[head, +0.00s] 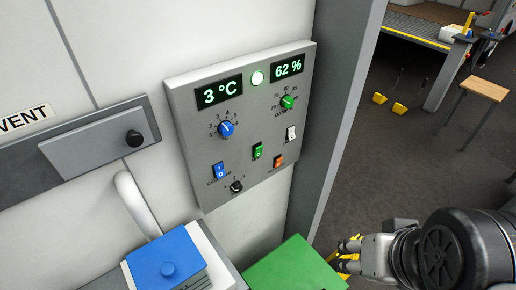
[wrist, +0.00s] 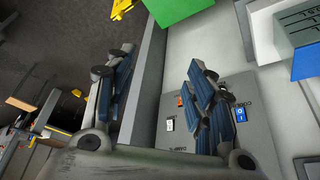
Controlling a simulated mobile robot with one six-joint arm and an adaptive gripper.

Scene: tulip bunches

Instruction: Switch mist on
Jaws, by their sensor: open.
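A grey control panel (head: 240,125) is on the white wall in the head view. It has a blue rocker switch (head: 219,170), a green one (head: 258,151), an orange one (head: 279,160) and a white one (head: 291,133). Their labels are too small to tell which is mist. In the wrist view the panel (wrist: 165,146) is partly hidden by a finger; the orange (wrist: 180,100), white (wrist: 170,125) and blue (wrist: 241,114) switches show. My gripper (head: 347,252) is open and empty, right of and below the panel, apart from it; its fingers also show in the wrist view (wrist: 158,70).
Displays read 3 °C and 62 %. A green box (head: 295,268) and a blue-topped box (head: 165,262) stand below.

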